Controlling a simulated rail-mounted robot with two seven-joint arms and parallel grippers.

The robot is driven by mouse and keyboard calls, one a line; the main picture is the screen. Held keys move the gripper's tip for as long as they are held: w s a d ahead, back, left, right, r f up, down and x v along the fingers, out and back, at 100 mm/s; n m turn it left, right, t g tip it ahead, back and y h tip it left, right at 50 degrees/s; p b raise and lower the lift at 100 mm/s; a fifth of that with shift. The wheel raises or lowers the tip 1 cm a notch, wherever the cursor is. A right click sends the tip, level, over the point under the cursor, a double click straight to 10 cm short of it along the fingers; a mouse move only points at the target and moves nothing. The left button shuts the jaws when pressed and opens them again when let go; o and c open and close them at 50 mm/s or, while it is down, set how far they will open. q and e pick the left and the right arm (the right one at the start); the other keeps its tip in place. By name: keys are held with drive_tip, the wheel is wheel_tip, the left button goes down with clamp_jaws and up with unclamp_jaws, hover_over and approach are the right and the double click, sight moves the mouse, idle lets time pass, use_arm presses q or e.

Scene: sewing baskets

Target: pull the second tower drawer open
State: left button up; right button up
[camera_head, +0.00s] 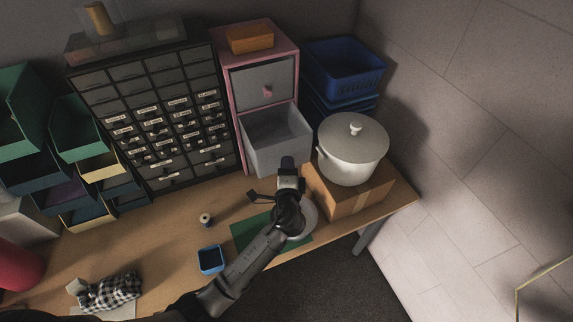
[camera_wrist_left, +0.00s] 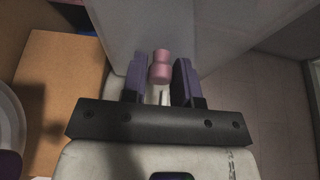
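The pink-framed drawer tower (camera_head: 233,98) stands at the back of the table. Its top drawer (camera_head: 265,82) is closed, with a pink knob on its front. The second drawer (camera_head: 275,140), pale grey, is pulled well out, and its inside shows empty. My left gripper (camera_head: 288,163) is at this drawer's front. In the head view my gripper hides the knob. My right gripper is not in view.
A white lidded pot (camera_head: 353,150) stands on a cardboard box (camera_head: 350,197) just right of the open drawer. Blue baskets (camera_head: 343,68) are stacked behind. A black drawer cabinet (camera_head: 150,85) stands left. A blue cup (camera_head: 211,260) and a spool (camera_head: 205,219) sit in front.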

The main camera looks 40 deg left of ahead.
use_arm(q)
drive_tip(key=o, duration=0.3)
drive_tip(key=shift+o, duration=0.2)
drive_tip(key=b+v, duration=0.1)
drive_tip(key=v, duration=1.2)
drive_tip(key=shift+s+d+b, duration=0.2)
drive_tip(key=shift+s+b, duration=0.1)
drive_tip(key=shift+s, duration=0.05)
